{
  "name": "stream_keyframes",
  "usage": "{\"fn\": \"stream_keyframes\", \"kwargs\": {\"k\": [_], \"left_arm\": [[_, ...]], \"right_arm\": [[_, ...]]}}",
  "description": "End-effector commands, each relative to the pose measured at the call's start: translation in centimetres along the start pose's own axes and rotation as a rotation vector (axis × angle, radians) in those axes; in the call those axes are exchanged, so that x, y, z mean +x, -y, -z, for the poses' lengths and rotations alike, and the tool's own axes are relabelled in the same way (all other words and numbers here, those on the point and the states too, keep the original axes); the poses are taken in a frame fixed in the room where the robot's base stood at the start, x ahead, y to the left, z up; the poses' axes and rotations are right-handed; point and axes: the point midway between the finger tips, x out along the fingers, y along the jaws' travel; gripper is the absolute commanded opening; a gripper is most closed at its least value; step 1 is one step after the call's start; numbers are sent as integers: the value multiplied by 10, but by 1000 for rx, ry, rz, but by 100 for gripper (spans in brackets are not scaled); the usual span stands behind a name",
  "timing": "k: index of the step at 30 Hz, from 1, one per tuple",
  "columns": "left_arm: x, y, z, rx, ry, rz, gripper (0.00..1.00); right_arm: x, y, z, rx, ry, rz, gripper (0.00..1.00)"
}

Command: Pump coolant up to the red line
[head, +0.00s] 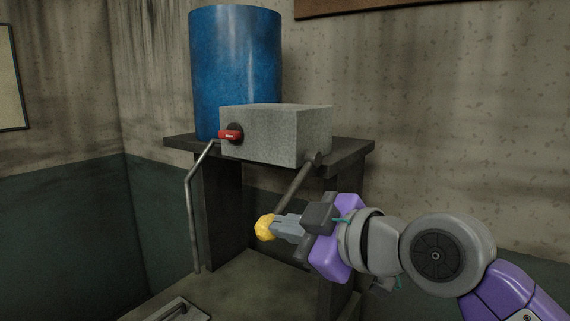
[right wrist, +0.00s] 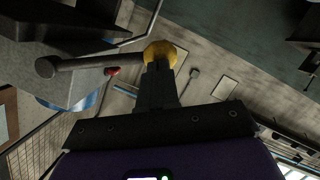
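A grey metal box (head: 275,135) with a red-handled switch (head: 231,135) on its front sits on a dark stand. A lever rod (head: 297,186) slants down from the box's right side to a yellow ball knob (head: 265,228). The rod (right wrist: 95,62) and knob (right wrist: 160,52) also show in the right wrist view. My right gripper (head: 277,227) is at the knob, its fingers close together and overlapping the knob's near side; it appears shut on it. No red line or coolant level is visible. My left gripper is out of view.
A blue drum (head: 235,65) stands behind the box on the stand's top (head: 345,155). A bent grey pipe (head: 190,205) runs down at the left. A flat plate with a handle (head: 175,309) lies low at the front. Open space lies left of the knob.

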Motion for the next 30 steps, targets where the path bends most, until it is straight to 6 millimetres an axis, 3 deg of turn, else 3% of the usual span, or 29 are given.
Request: {"fn": "stream_keyframes", "kwargs": {"k": [8,11,21,30], "left_arm": [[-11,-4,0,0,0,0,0],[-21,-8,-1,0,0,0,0],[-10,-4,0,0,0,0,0],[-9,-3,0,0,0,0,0]], "right_arm": [[-12,-2,14,1,2,5,0],[-26,-6,29,-1,-1,3,0],[-101,-4,25,0,-3,-3,0],[-126,-4,26,-1,-3,0,0]]}}
